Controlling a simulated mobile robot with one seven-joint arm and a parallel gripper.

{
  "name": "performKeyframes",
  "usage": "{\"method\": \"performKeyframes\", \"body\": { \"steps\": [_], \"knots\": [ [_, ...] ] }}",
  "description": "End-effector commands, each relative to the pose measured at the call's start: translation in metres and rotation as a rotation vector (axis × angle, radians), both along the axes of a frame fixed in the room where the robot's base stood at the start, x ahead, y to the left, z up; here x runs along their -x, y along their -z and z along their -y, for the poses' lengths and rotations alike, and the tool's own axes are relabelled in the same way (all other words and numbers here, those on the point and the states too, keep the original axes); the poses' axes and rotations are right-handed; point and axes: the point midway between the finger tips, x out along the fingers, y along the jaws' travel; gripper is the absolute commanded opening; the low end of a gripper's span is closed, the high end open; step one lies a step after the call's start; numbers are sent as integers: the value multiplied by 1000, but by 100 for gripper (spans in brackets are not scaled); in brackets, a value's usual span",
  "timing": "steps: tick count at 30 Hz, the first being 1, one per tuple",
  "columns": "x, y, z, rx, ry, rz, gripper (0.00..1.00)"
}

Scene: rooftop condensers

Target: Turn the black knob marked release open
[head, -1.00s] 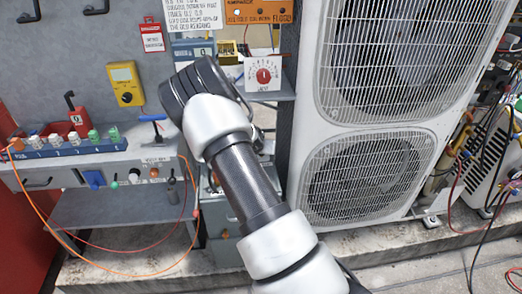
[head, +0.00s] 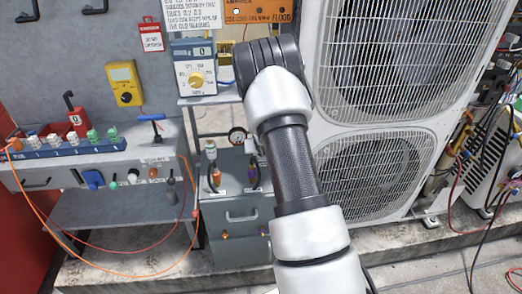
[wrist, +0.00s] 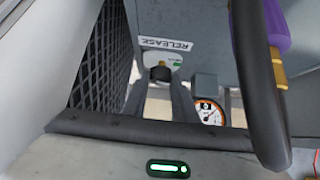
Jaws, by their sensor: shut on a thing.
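The black knob (wrist: 160,72) is in the wrist view, just below the white "RELEASE" label (wrist: 165,44) on a grey housing. It sits on a pale plate with small green lettering. My gripper (wrist: 160,80) reaches up to it, with the two grey fingers on either side of the knob, shut on it. The fingers hide part of the knob, and its turned angle cannot be told. In the head view, my own arm hides the gripper and the knob.
A round gauge (wrist: 208,112) is right of the fingers. A thick black hose (wrist: 262,90) and a purple fitting (wrist: 276,25) are close on the right. A dark grille (wrist: 102,65) is close on the left. The condenser (head: 385,95) stands right of my arm.

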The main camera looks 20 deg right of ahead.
Motion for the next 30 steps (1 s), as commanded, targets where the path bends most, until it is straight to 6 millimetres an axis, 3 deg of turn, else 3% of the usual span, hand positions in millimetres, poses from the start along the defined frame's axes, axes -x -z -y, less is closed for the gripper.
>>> {"method": "performKeyframes", "body": {
  "steps": [13,29,30],
  "knots": [
    [1,-3,5,-1,-228,0,3],
    [1,0,4,1,-265,-1,3],
    [1,0,4,1,-265,-1,27]
  ]
}}
